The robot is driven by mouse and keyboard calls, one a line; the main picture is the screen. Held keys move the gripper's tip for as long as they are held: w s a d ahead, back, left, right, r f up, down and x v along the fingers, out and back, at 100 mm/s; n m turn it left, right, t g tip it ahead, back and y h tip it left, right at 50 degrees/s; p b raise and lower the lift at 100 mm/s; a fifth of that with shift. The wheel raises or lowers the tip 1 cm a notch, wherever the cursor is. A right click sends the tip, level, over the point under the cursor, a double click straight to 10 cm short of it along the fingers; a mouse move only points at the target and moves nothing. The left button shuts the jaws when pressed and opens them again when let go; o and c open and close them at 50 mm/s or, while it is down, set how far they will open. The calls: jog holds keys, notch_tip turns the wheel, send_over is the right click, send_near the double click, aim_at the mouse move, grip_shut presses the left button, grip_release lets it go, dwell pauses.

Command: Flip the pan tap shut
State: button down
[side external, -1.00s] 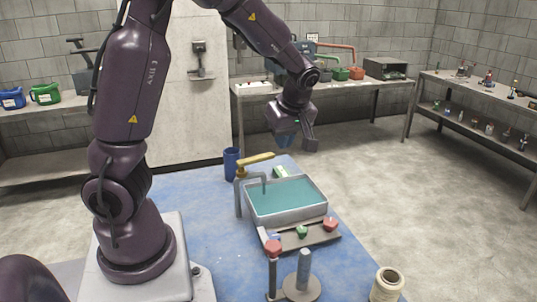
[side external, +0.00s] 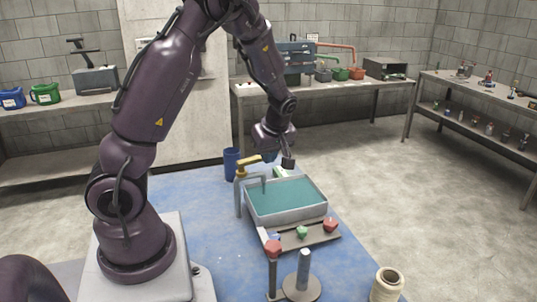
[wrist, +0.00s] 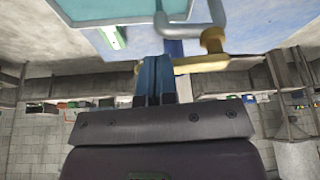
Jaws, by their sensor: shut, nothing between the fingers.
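The pan (side external: 286,216) is a grey rectangular tray of teal liquid on the blue table; its edge shows at the top of the wrist view (wrist: 120,20). The tap's grey pipe (side external: 239,197) stands at the pan's left side and bends over it. Its yellow lever (side external: 248,162) lies across the top, tilted slightly up to the right. My gripper (side external: 270,157) is at the lever's right end, hiding its tip. In the wrist view its blue fingers (wrist: 154,78) are shut and empty, overlapping the lever (wrist: 203,62). I cannot tell whether they touch it.
A blue cup (side external: 231,164) stands behind the tap. A pale green item (side external: 280,172) lies behind the pan. Posts (side external: 304,276) and a cream spool (side external: 387,284) stand nearer the front.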

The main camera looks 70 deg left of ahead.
jog(key=shift+w+a+n+g, duration=0.1)
jog(key=shift+a+n+g, duration=0.2)
jog(key=shift+a+n, duration=0.45)
jog(key=shift+a+n+g+h, duration=0.3)
jog(key=shift+a+n+g, duration=0.15)
jog(key=shift+n, duration=0.7)
jog(key=s+a+n+g+h, duration=0.2)
jog(key=s+a+n+h, duration=0.2)
jog(key=n, duration=0.8)
jog(key=shift+a+n, duration=0.3)
jog(key=shift+a, duration=0.7)
jog(key=shift+w, duration=0.1)
